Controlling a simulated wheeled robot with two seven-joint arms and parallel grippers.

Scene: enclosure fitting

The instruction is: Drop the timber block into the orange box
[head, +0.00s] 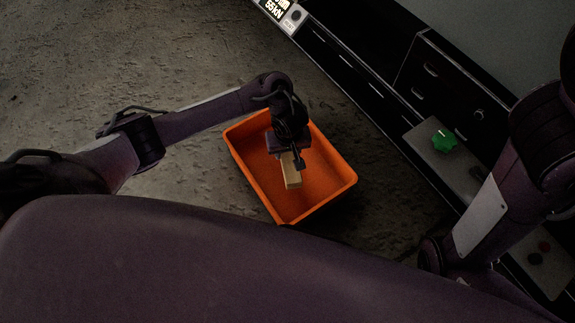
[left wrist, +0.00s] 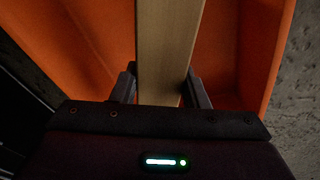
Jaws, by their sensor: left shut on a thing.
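The timber block (head: 292,172) is a pale wooden bar. My left gripper (head: 290,157) is shut on it and holds it over the orange box (head: 335,192). In the left wrist view the timber block (left wrist: 168,45) stands between the two fingers of the left gripper (left wrist: 163,88), with the walls of the orange box (left wrist: 68,45) around it. The orange box is an open tray on the floor. I cannot tell how far the block is from its bottom. My right arm shows at the right, but its gripper is not visible.
A dark cabinet with drawers (head: 430,70) runs diagonally along the right. A green knob-like part (head: 444,141) sits on a grey surface (head: 428,136) there. Rough grey floor (head: 190,70) is clear to the left of the box.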

